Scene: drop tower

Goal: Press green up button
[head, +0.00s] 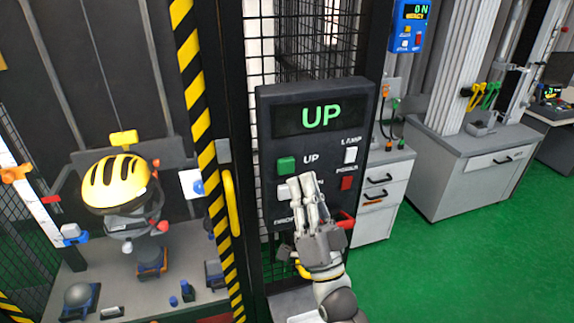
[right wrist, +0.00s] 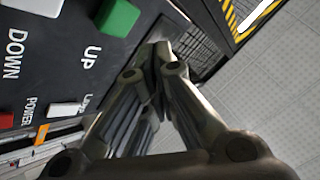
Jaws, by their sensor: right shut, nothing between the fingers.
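The control box (head: 320,142) is black and its display (head: 321,116) shows UP in lit green letters. The green button (head: 286,165) sits left of the UP label; in the right wrist view the green button (right wrist: 118,17) is near the top. My right gripper (head: 302,182) is shut and empty in front of the panel, below and right of the green button. In the right wrist view its fingertips (right wrist: 159,50) are close together, right of the UP label and apart from the green button. I cannot tell whether they touch the panel. My left gripper is not in view.
A white button (head: 350,155) and a red button (head: 346,183) are on the panel's right side. Another white button (head: 283,191) is partly beside my fingers. A yellow handle (head: 230,202) and striped post (head: 200,120) stand left. Green floor (head: 440,265) is clear at right.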

